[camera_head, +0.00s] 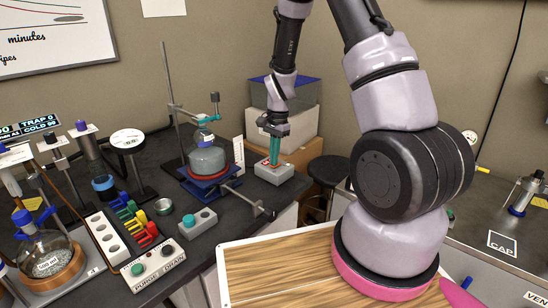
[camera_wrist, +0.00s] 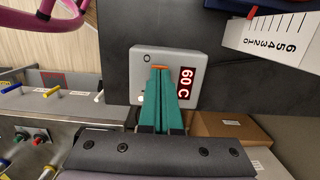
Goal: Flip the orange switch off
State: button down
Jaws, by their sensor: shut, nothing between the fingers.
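A grey control box (camera_wrist: 142,56) sits on the dark bench top, and it also shows in the head view (camera_head: 268,173). Its red display (camera_wrist: 186,82) reads 60 C. The orange switch (camera_wrist: 160,67) shows as a small orange strip on the box's face, right at the tips of my teal fingers. My gripper (camera_head: 273,161) is shut and empty, pointing down at the box. In the wrist view its fingertips (camera_wrist: 160,72) partly cover the switch, so I cannot tell which way it is tilted or whether the tips touch it.
Left of the box stand a flask (camera_head: 207,157) on a jack and a ring stand (camera_head: 171,100). Stacked boxes (camera_head: 298,125) are behind my gripper, beside a dark stool (camera_head: 328,170). A white ruler scale (camera_wrist: 275,35) stands near the control box. Buttons and coloured tubes crowd the near bench.

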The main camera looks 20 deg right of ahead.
jog(key=shift+s+a+f, duration=0.1)
jog(key=shift+f, duration=0.15)
jog(key=shift+w+d+r, duration=0.1)
jog(key=shift+w+d, duration=0.4)
jog(key=shift+d, duration=0.25)
jog(key=shift+r, duration=0.1)
notch_tip(320, 180, up, 14)
jog(key=d, duration=0.1)
jog(key=shift+w+d, duration=0.2)
jog(key=shift+w, duration=0.25)
